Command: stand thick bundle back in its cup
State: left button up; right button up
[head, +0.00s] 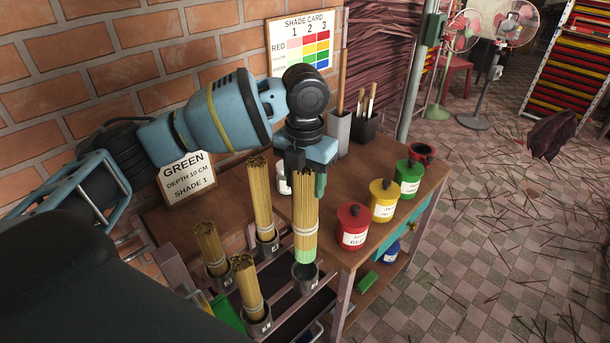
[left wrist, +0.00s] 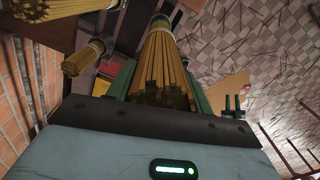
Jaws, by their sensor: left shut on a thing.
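My left gripper (head: 306,182) is shut on the upper part of a thick bundle (head: 305,222) of yellow-brown sticks. The bundle is upright, tied with a pale band, and its lower end is light green. Below it is a grey metal cup (head: 305,283) at the rack's right front corner. The bundle's lower end is at the cup's rim; I cannot tell whether it is inside or just above. In the left wrist view the bundle (left wrist: 165,60) runs away between the fingers (left wrist: 158,80).
Several bundles stand in other cups close by: back (head: 262,200), left (head: 211,245) and front (head: 246,280). Red (head: 352,228), yellow (head: 383,202) and green (head: 409,178) jars stand right on the table. A sign (head: 187,178) reads GREEN, depth 10 cm, shade 1.

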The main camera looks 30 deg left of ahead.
aim_at(305, 225)
jog(key=shift+s, duration=0.1)
